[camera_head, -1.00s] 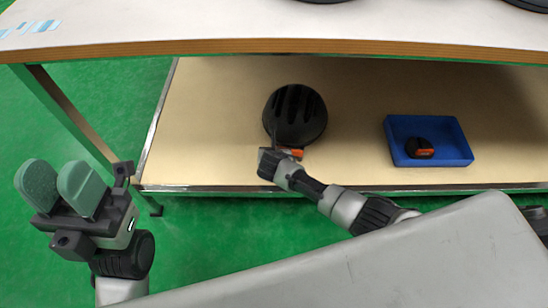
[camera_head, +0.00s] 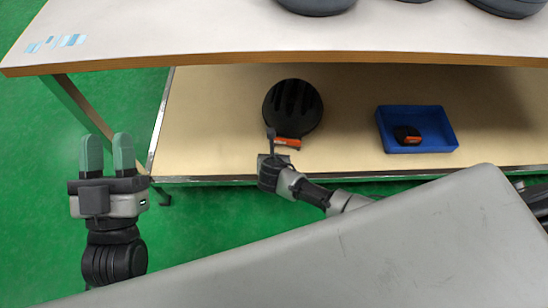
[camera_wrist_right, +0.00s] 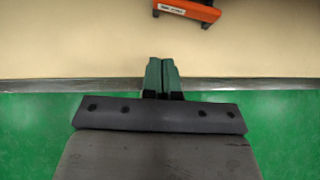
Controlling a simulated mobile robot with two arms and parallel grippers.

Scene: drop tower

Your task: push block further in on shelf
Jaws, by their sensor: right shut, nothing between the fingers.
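An orange and black block (camera_head: 287,142) lies on the lower shelf (camera_head: 220,150), just in front of a black helmet. It also shows at the top edge of the right wrist view (camera_wrist_right: 188,9), partly cut off. My right gripper (camera_head: 270,133) is near the shelf's front edge, just left of and in front of the block. In the right wrist view its green fingertips (camera_wrist_right: 160,62) are together and empty, with a gap of bare shelf between them and the block. My left gripper (camera_head: 108,138) is off the shelf at the left, its two green fingers apart and empty.
The black slotted helmet (camera_head: 292,106) sits right behind the block. A blue bin (camera_head: 448,143) at the right holds another orange and black item (camera_head: 408,136). The upper tabletop (camera_head: 200,30) overhangs the shelf. Bare shelf lies left of the helmet.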

